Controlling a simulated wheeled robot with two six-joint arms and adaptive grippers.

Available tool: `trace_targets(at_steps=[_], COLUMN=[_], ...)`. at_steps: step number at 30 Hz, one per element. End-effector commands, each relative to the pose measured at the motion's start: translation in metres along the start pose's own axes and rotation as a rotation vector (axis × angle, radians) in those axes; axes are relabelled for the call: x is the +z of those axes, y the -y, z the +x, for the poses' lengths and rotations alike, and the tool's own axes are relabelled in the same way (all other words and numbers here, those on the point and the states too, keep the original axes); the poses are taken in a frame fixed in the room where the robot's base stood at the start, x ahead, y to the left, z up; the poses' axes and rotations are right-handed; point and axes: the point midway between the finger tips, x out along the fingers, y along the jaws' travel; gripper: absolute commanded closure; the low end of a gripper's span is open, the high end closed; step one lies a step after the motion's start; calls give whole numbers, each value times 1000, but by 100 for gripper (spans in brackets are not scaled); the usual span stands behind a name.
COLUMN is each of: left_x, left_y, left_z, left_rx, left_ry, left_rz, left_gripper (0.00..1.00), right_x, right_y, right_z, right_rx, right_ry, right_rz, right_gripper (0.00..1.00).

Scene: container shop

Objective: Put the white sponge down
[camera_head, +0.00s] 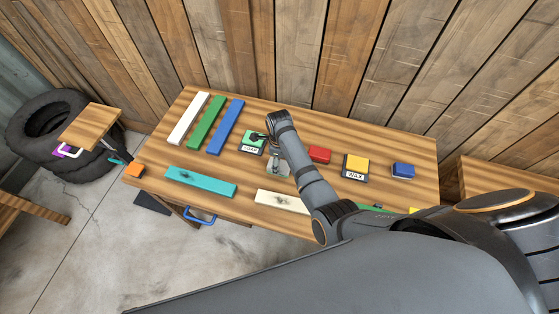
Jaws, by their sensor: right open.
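My right gripper (271,153) is open, pointing down over the middle of the wooden table (229,176), partly hidden by its own arm. A pale, whitish-grey flat piece (279,169) lies just below it, partly covered; I cannot tell whether this is the white sponge or a pad, or whether the gripper touches it. A green block with a label reading SOAP (252,142) is just left of the gripper. No other thing is clearly a white sponge. My left gripper is not in view.
White (188,118), green (206,123) and blue (225,126) strips lie at the back left. Teal (200,181) and cream (281,202) strips lie in front. Red (319,154), yellow WAX-labelled (355,166) and blue (403,170) blocks stand right of my arm. An orange block (134,170) is at the left corner.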

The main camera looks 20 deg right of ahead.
Motion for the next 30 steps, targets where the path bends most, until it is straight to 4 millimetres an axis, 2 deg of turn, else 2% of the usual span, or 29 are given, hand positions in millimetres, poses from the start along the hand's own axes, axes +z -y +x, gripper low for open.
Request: trace_targets(at_steps=[1, 10, 12, 16, 30], left_x=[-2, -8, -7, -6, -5], left_y=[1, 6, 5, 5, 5], left_z=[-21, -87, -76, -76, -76], left_rx=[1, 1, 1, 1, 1], left_ry=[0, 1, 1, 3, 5], left_rz=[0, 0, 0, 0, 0], left_gripper=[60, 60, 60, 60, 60], right_x=[0, 0, 1, 0, 0], right_y=[0, 0, 1, 0, 0], right_z=[-21, -83, -87, -98, -98], right_rx=[0, 0, -2, 0, 0], right_ry=[0, 0, 2, 1, 0], right_rz=[0, 0, 0, 0, 0], right_gripper=[30, 30, 30, 30, 30])
